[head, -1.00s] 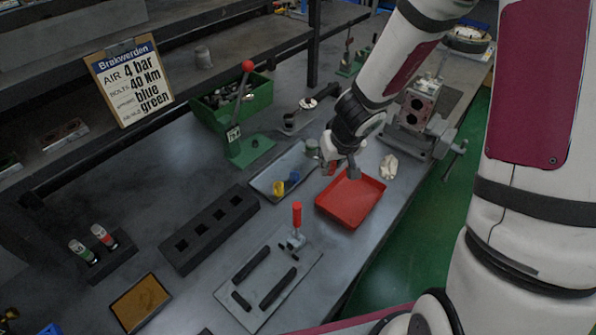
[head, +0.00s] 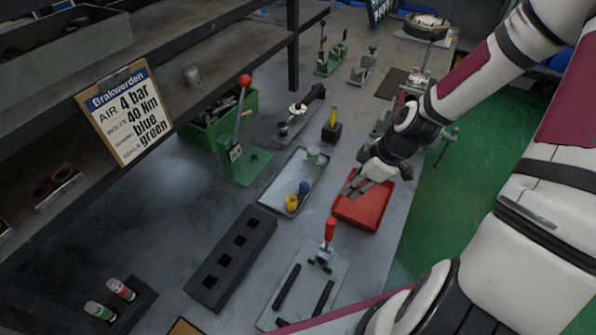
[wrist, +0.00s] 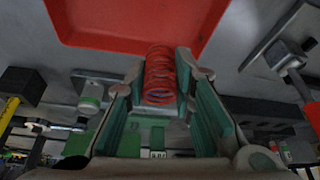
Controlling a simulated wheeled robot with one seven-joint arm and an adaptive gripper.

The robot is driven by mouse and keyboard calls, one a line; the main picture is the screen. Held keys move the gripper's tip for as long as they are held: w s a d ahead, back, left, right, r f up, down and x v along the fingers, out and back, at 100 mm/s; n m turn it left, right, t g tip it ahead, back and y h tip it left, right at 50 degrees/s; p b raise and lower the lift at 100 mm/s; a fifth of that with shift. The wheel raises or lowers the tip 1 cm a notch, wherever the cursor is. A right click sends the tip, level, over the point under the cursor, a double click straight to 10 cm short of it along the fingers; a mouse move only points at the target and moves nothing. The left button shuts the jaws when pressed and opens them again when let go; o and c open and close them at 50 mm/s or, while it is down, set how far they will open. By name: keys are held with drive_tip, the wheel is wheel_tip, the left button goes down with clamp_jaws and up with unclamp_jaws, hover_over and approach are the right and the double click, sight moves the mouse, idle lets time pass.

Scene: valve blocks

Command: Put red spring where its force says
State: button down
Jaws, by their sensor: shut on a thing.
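My gripper (head: 355,185) is shut on the red spring (wrist: 160,76), whose coils show between the fingers in the wrist view. In the head view my gripper is at the upper left edge of the red tray (head: 347,215); the spring is hard to make out there. The red tray also shows at the top of the wrist view (wrist: 95,35). The grey tray (head: 277,172) to the left holds a yellow piece (head: 292,202), a blue piece (head: 304,187) and a grey-green cylinder (head: 313,152).
A red-handled clamp fixture (head: 329,235) stands in front. A red-knobbed lever device (head: 240,150), a dial device (head: 298,110) and a yellow-handled tool (head: 333,122) stand behind. A clipboard (head: 125,110) reads "4 bar, 40 Nm, blue, green".

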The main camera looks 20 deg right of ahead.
drive_tip(key=w+a, duration=0.2)
drive_tip(key=w, duration=0.2)
drive_tip(key=w+a+f, duration=0.1)
drive_tip(key=w+a, duration=0.1)
drive_tip(key=w, duration=0.2)
drive_tip(key=w+a+b, duration=0.1)
drive_tip(key=w+a, duration=0.2)
drive_tip(key=w, duration=0.1)
drive_tip(key=shift+w+f, duration=0.2)
drive_tip(key=shift+w, duration=0.15)
drive_tip(key=shift+f, duration=1.75)
drive_tip(key=shift+f, duration=0.1)
drive_tip(key=c, duration=1.4)
unclamp_jaws()
drive_tip(key=shift+o, duration=0.2)
